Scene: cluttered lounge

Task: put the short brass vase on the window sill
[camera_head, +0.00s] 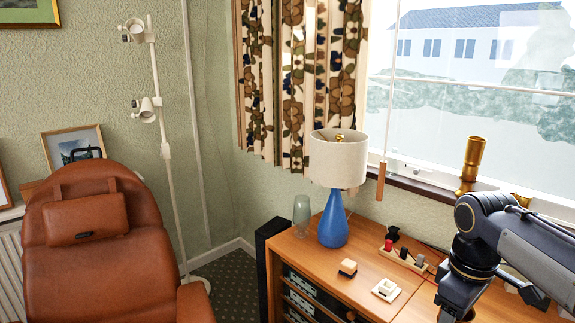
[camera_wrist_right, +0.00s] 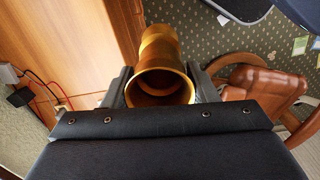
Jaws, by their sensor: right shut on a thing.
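The short brass vase (camera_wrist_right: 160,75) is between the fingers of my right gripper (camera_wrist_right: 162,88), which is shut on it. Its round open mouth faces the wrist camera. This gripper and the held vase do not show clearly in the head view, where my right arm comes in at the right. The window sill (camera_head: 418,186) runs below the window to the right, partly hidden by my arm. A taller-looking brass vase (camera_head: 472,160) stands upright at the sill, just beyond my arm. My left gripper is not in view.
A wooden cabinet (camera_head: 350,265) below the sill bears a blue lamp (camera_head: 333,222), a glass vase (camera_head: 301,212), a power strip (camera_head: 403,258) and small blocks. Another brass-coloured thing (camera_head: 522,199) shows behind my arm. A brown leather chair (camera_head: 100,250) stands left. Patterned carpet (camera_wrist_right: 225,40) lies beneath.

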